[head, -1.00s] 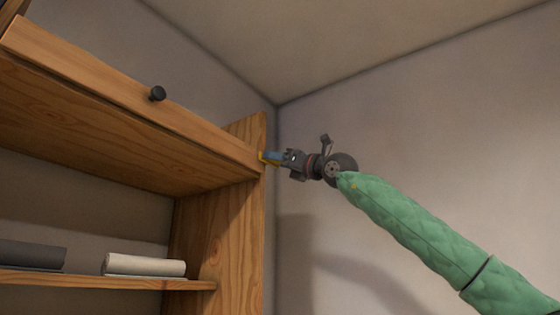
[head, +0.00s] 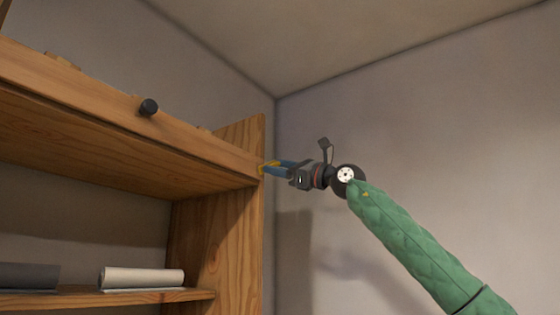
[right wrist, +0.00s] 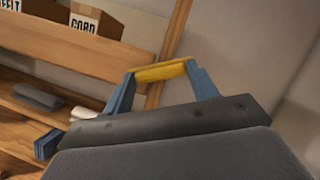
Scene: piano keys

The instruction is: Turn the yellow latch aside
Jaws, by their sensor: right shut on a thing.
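The yellow latch (head: 265,167) is at the right end of the wooden front panel (head: 190,137), by the cabinet's side board. In the right wrist view the latch (right wrist: 160,72) is a yellow bar spanning the space between two blue fingertips. My right gripper (head: 270,168) reaches in from the right and is shut on the latch; its fingers (right wrist: 163,75) touch the bar's two ends. The gripper partly hides the latch in the head view. My left gripper is not in view.
A black knob (head: 149,107) sticks out of the panel. The cabinet side board (head: 240,220) stands just left of my gripper. Rolled or folded items (head: 142,278) lie on the lower shelf. A box marked CORD (right wrist: 92,18) stands above the panel. Bare wall is at right.

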